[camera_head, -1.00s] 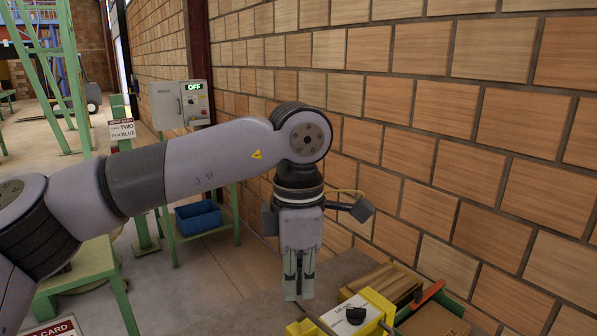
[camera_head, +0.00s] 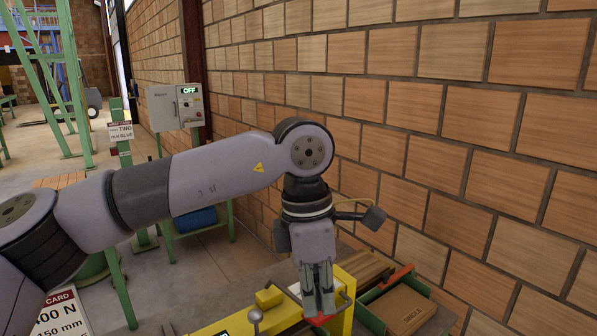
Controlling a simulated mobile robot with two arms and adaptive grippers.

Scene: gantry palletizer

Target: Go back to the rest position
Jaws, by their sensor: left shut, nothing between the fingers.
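My left arm reaches in from the left, and its gripper (camera_head: 318,300) points down, shut and empty. The fingertips are near the bottom of the view, in front of the yellow device (camera_head: 340,312). A small red part shows just under the fingertips; I cannot tell whether they touch it. My right gripper is not in view.
A green-edged tray (camera_head: 372,318) with a brown box (camera_head: 402,310) lies to the right of the gripper. A brick wall (camera_head: 450,110) fills the right. A grey control box reading OFF (camera_head: 176,106), a blue bin (camera_head: 195,219) and a sign (camera_head: 62,316) are on the left.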

